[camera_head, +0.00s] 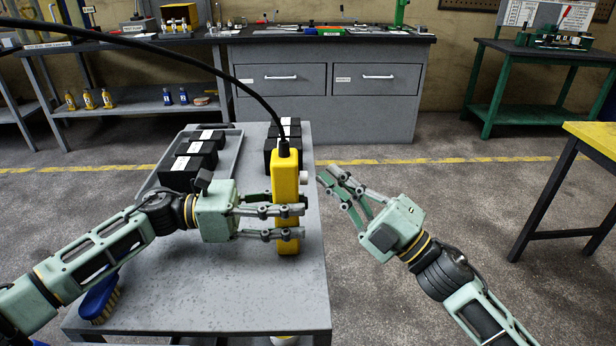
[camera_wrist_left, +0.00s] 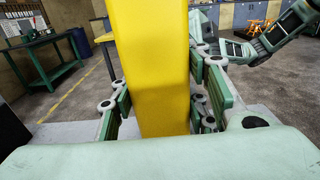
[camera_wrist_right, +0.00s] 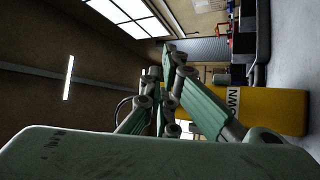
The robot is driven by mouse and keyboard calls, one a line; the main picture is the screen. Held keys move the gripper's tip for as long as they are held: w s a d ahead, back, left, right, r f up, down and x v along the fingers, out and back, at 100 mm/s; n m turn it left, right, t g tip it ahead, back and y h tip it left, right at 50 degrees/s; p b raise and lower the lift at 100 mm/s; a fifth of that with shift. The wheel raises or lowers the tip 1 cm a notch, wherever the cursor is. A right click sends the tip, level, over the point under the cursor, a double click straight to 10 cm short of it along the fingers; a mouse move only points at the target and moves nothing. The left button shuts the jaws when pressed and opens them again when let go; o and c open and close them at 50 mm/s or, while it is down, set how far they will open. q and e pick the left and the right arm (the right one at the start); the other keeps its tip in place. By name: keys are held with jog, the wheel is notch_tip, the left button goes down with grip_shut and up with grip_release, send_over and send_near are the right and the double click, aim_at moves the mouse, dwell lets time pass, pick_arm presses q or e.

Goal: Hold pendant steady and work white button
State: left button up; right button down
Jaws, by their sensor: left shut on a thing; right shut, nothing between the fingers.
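The yellow pendant (camera_head: 286,185) hangs upright from a black cable over the grey table. My left gripper (camera_head: 295,221) is shut around its lower part; it also fills the middle of the left wrist view (camera_wrist_left: 150,60). A pale, whitish button (camera_head: 303,178) sticks out of the pendant's right side, above my left fingers. My right gripper (camera_head: 326,180) is shut and empty, its fingertips just right of the button with a small gap visible. In the right wrist view the pendant (camera_wrist_right: 275,108) shows partly printed dark letters; contact with the button cannot be made out there.
Black labelled boxes (camera_head: 193,160) stand in a grey tray and behind the pendant. A blue brush (camera_head: 100,298) lies at the table's left. The grey bench (camera_head: 325,95) stands at the back. Floor right of the table is clear up to a yellow-topped table (camera_head: 597,135).

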pick_arm(q)
jog(key=shift+f, duration=0.45)
pick_arm(e)
jog(key=shift+a, duration=0.15)
jog(key=shift+w+a+f, duration=0.1)
jog(key=shift+a, duration=0.75)
dwell(1.8)
dwell(0.5)
jog(key=shift+d, duration=3.5)
